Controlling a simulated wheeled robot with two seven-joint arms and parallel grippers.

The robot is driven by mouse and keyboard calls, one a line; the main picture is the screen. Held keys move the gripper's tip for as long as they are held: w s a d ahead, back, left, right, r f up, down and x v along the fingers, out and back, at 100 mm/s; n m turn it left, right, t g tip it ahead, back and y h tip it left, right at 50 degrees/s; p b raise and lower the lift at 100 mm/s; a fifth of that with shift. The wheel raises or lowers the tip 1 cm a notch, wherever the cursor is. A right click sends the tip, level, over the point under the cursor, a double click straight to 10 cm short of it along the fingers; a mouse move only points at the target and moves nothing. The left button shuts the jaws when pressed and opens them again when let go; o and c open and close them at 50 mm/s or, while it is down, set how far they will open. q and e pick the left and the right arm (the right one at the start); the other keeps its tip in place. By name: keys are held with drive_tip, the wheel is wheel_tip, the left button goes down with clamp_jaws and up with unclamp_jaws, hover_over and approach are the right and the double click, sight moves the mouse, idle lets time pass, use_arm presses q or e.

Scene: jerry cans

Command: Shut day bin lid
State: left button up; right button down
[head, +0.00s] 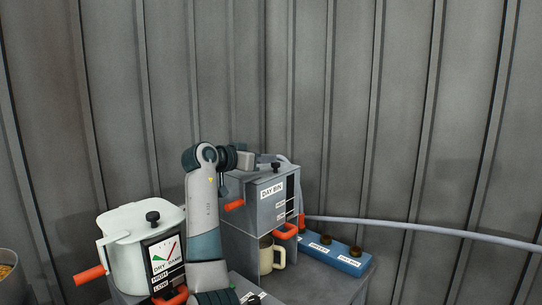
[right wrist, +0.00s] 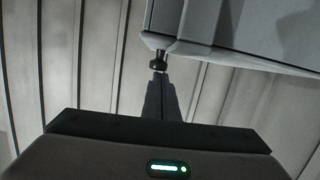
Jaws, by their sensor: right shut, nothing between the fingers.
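The day bin (head: 272,196) is a grey box with a "DAY BIN" label, standing on a grey stand right of centre. Its lid lies at the top, partly hidden behind my arm; I cannot tell whether it is fully down. A dark knob (head: 276,164) shows at the top of the bin. My right gripper (head: 268,158) is shut and empty, just above the bin top beside this knob. In the right wrist view its fingers (right wrist: 160,82) end close to a dark knob (right wrist: 158,60) under a grey panel (right wrist: 235,35); contact is unclear. My left gripper is out of view.
A white can (head: 120,245) with a gauge stands left of my arm. A beige mug (head: 267,259) sits below the bin, beside a blue block (head: 335,257) with two brown knobs. A grey hose (head: 420,229) runs right. A ribbed wall (head: 430,110) stands behind.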

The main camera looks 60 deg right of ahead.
wheel_tip(320, 180, up, 4)
drive_tip(key=shift+r, duration=0.15)
drive_tip(key=s+d+r, duration=0.1)
drive_tip(key=s+r, duration=0.5)
drive_tip(key=s, duration=0.5)
drive_tip(key=shift+s+d+r+b, duration=0.25)
drive_tip(key=shift+s+r+b, duration=0.05)
drive_tip(key=shift+r+b, duration=0.1)
idle(0.3)
